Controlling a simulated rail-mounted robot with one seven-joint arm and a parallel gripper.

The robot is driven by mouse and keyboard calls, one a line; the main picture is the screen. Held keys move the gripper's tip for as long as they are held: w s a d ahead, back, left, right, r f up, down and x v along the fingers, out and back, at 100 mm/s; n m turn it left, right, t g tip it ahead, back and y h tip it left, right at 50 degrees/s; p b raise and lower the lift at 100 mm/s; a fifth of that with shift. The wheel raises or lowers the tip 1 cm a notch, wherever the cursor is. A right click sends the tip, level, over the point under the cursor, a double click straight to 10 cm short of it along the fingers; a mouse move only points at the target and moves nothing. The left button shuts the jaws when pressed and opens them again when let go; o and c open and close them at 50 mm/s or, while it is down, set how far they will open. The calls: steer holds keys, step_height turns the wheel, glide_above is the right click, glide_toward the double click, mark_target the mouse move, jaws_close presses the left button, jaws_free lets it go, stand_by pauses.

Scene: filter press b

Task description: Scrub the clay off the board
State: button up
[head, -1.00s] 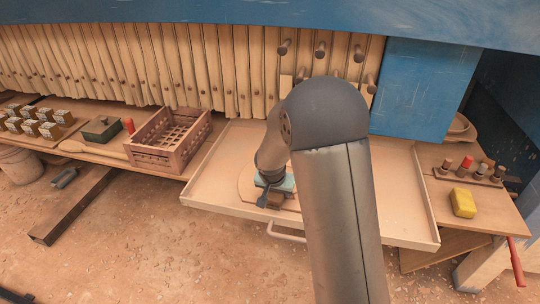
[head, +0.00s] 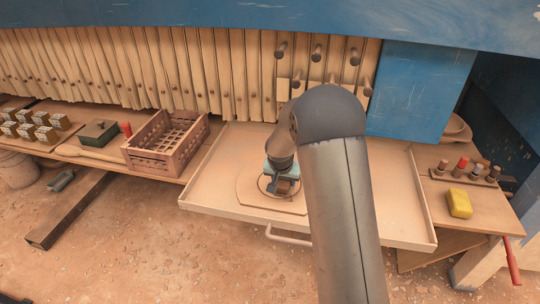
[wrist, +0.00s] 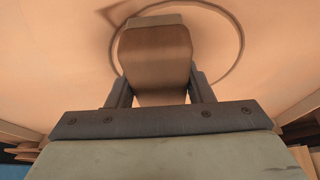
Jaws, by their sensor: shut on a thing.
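My gripper (head: 284,184) is shut on a brown block-shaped scrubber (wrist: 155,55), which fills the space between the fingers in the wrist view. The pale tan board (head: 250,199) lies in the wide shallow tray, and my gripper is above it with the scrubber low at its surface. I cannot tell whether the scrubber touches the board. A thin dark ring (wrist: 242,45) shows on the board around the scrubber. Clay is hard to tell from the board by colour. My arm hides the board's right part.
The tan tray (head: 410,215) has raised rims and a front handle (head: 287,238). A slatted wooden crate (head: 168,140) stands to its left. A yellow sponge (head: 459,204) and a rack of small bottles (head: 464,174) are at the right. A blue panel (head: 420,90) rises behind.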

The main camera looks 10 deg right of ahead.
mark_target(287, 200)
steer(key=shift+w+d, duration=0.15)
steer(key=shift+w, duration=0.3)
steer(key=shift+s+d, duration=0.1)
steer(key=shift+d, duration=0.2)
steer(key=shift+s+d+f, duration=0.1)
steer(key=shift+s+d, duration=0.05)
steer(key=shift+d, duration=0.25)
steer(key=shift+s+d+b, duration=0.1)
steer(key=shift+s+b, duration=0.2)
steer(key=shift+b, duration=0.1)
steer(key=shift+s+a+b, duration=0.5)
steer(key=shift+s+b, duration=0.2)
steer(key=shift+s, duration=0.45)
steer(key=shift+s+a+b, duration=0.45)
steer(key=shift+s+b, duration=0.25)
steer(key=shift+s, duration=0.5)
steer(key=shift+s+a+b, duration=0.5)
steer(key=shift+s+b, duration=0.2)
steer(key=shift+s, duration=0.45)
step_height(287, 200, up, 8)
steer(key=p, duration=0.4)
steer(key=shift+r, duration=0.25)
steer(key=shift+p, duration=0.3)
